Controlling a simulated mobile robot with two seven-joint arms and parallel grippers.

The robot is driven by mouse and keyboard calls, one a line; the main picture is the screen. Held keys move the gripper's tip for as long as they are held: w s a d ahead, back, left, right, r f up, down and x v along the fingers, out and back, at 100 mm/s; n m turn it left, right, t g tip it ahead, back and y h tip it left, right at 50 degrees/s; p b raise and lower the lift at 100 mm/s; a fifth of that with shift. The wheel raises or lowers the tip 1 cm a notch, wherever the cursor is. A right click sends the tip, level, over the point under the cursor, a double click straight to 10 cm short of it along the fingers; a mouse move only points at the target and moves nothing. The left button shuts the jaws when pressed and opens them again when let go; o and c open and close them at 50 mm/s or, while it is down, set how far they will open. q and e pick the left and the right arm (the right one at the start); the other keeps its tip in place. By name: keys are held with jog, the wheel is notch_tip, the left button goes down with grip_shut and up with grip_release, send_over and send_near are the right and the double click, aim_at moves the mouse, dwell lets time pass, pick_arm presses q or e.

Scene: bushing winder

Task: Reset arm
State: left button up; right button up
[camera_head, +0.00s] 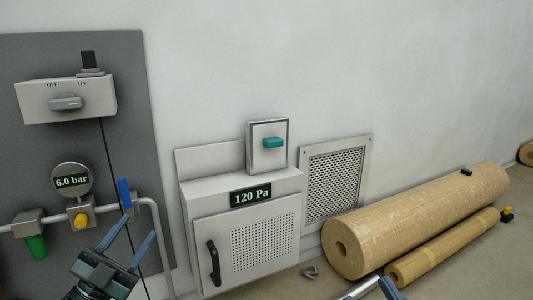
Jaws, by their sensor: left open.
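My left gripper (141,225) is open and empty, its two blue fingers pointing up and apart. It is in front of the lower right part of the grey panel, just below a blue lever (124,193) on the pipe. I cannot tell whether a finger touches the lever or pipe. Of my right gripper, only a blue finger part (390,289) seems to show at the bottom edge; the rest is out of frame. I see nothing held in the left gripper.
The grey panel (125,70) carries a switch box (30,102), a 6.0 bar gauge (71,181) and pipe fittings. A cabinet (207,205) with a black handle (214,263) reads 120 Pa. Large (415,220) and thin (440,248) tan rolls lie at right, beside a wall grille (335,185).

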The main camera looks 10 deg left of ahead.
pick_arm(q)
jog(key=s+d+r+n+g+y+p, duration=0.1)
jog(key=s+d+n+g+p, duration=0.2)
jog(key=s+d, duration=0.65)
jog(key=s+d+n+g+y+p, duration=0.1)
jog(key=s+d+n+p, duration=0.45)
jog(key=d, duration=0.75)
jog(key=s+a+r+n+g+y+p, duration=0.2)
jog(key=a+r+g+y+p, duration=0.3)
jog(key=p, duration=2.9)
jog(key=shift+s+a+r+g, duration=0.5)
jog(key=shift+r+g, duration=0.8)
jog(key=shift+r, duration=1.2)
pick_arm(e)
jog(key=s+d+r+m+g+h, duration=0.3)
jog(key=d+r+m+g+h, duration=0.2)
jog(key=g+h, duration=0.4)
jog(key=shift+r+m+h, duration=0.55)
jog(key=shift+m+h, duration=0.05)
jog(key=shift+m, duration=0.5)
